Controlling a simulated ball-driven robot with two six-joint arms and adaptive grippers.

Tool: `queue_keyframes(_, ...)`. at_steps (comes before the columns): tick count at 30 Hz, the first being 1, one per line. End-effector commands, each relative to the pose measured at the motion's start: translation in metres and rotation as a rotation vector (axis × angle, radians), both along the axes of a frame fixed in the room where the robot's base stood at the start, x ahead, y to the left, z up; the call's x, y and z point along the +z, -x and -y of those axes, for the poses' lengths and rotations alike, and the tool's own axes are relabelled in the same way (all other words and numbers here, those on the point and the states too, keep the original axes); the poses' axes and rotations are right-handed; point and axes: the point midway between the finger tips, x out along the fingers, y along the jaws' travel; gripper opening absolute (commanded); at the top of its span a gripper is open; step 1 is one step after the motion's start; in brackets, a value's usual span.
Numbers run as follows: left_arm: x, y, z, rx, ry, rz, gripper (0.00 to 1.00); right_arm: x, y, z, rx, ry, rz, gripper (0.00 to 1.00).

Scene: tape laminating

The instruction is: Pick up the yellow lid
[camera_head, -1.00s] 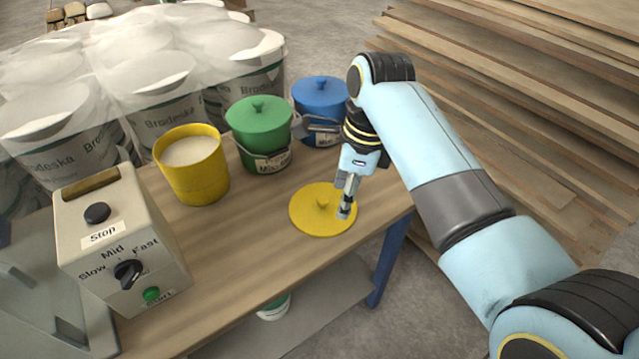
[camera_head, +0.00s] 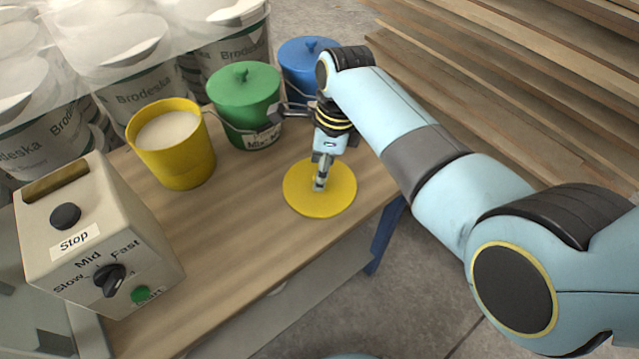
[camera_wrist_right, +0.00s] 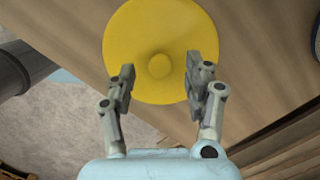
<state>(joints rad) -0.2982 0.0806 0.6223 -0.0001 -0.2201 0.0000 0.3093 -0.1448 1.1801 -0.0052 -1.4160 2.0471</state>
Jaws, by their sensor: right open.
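The yellow lid (camera_head: 334,206) lies flat on the wooden table near its right edge. It also shows in the right wrist view (camera_wrist_right: 160,25), with its round knob (camera_wrist_right: 159,66) in the middle. My right gripper (camera_head: 320,187) is over the lid in the head view and hides the knob there. In the right wrist view my right gripper (camera_wrist_right: 160,80) is open, with one finger on each side of the knob and apart from it. My left gripper is not in view.
An open yellow bucket (camera_head: 180,160) with pale contents, a lidded green bucket (camera_head: 245,100) and a blue bucket (camera_head: 300,65) stand behind the lid. A control box (camera_head: 90,225) stands at the left. The table (camera_head: 235,240) is clear between.

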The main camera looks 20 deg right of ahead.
Motion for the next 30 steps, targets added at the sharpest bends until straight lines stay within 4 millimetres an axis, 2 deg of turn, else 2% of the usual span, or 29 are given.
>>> queue_keyframes(1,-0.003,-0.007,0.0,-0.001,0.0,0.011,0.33,-0.008,-0.001,-0.001,0.0,0.0,0.0,0.52)
queue_keyframes(4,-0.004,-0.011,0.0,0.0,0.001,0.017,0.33,-0.015,-0.001,-0.002,0.0,0.0,0.001,0.52)
queue_keyframes(11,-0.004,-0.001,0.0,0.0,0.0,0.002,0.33,-0.016,-0.002,-0.002,0.0,0.0,0.002,0.52)
queue_keyframes(16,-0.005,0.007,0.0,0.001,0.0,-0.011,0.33,-0.016,-0.002,-0.002,0.0,0.0,0.002,0.3)
queue_keyframes(23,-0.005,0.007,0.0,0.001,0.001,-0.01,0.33,-0.016,-0.001,-0.002,0.0,0.0,0.001,0.0)
queue_keyframes(30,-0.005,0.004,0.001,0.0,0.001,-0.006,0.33,-0.016,-0.001,-0.002,0.0,0.0,0.001,0.0)
